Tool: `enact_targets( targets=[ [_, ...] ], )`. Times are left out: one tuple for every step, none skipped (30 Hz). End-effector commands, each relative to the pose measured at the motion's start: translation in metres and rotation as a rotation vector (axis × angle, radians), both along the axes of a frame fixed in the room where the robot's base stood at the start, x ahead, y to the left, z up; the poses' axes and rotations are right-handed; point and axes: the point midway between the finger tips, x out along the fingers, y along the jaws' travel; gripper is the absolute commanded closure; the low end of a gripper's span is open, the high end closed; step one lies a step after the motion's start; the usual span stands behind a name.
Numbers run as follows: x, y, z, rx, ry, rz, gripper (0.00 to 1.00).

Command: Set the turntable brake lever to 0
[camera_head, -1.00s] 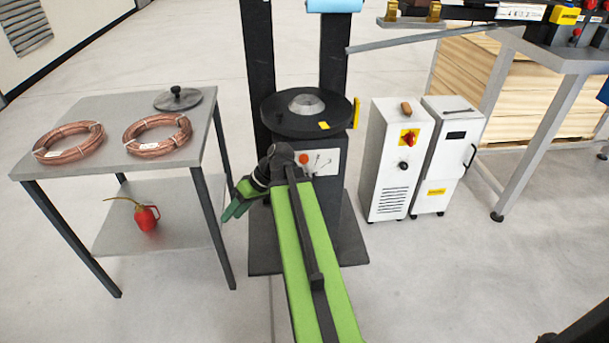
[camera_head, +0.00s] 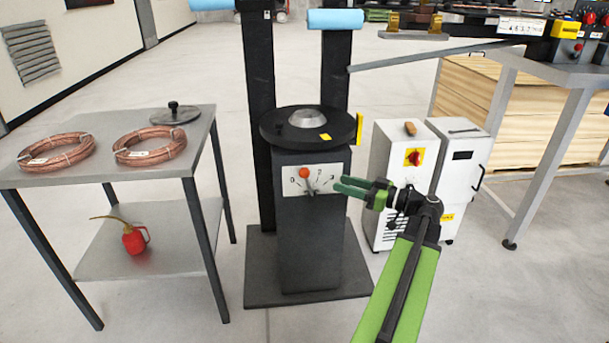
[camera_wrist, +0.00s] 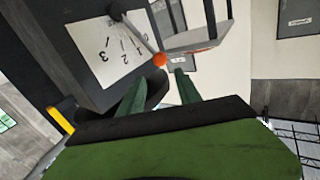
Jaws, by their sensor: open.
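The brake lever is a thin grey arm with a red ball knob (camera_head: 304,173) on a white dial plate (camera_head: 326,181) on the dark turntable pedestal (camera_head: 308,240). In the head view it points up, leaning slightly left, between the 0 and the 2, and covers the mark there. My gripper (camera_head: 341,186) is open and empty at the plate's right edge, pointing left. In the wrist view the red knob (camera_wrist: 160,60) appears beyond and between the fingertips (camera_wrist: 159,80), apart from them.
The round black turntable top (camera_head: 275,131) sits above the plate. White cabinets (camera_head: 388,150) stand close behind my gripper on the right. A table (camera_head: 105,170) with copper coils (camera_head: 150,145) is at left. Floor between table and pedestal is clear.

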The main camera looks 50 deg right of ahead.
Motion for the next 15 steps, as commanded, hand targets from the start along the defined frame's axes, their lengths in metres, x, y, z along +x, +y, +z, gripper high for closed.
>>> enact_targets(
  targets=[
    [0.014, 0.005, 0.0, 0.0, 0.001, 0.004, 0.59],
    [0.021, 0.007, 0.0, 0.0, 0.001, 0.004, 0.59],
    [0.031, 0.009, 0.0, 0.001, 0.001, 0.004, 0.59],
    [0.039, 0.011, 0.0, 0.001, 0.001, 0.004, 0.59],
    [0.046, 0.013, 0.0, 0.001, 0.001, 0.003, 0.59],
    [0.056, 0.016, 0.0, 0.001, 0.001, 0.004, 0.59],
    [0.063, 0.017, 0.0, 0.001, 0.001, 0.003, 0.59],
    [0.07, 0.02, 0.0, 0.001, 0.001, 0.004, 0.59],
    [0.08, 0.022, 0.0, 0.001, 0.001, 0.002, 0.59],
    [0.087, 0.024, 0.0, 0.001, 0.001, 0.003, 0.59],
    [0.093, 0.025, 0.0, 0.001, 0.001, 0.003, 0.59],
    [0.101, 0.027, 0.0, 0.001, 0.001, 0.002, 0.59],
    [0.106, 0.029, 0.0, 0.001, 0.001, 0.003, 0.59],
    [0.111, 0.03, 0.0, 0.001, 0.001, 0.001, 0.59],
    [0.117, 0.031, 0.0, 0.001, 0.001, 0.001, 0.59]
  ],
)
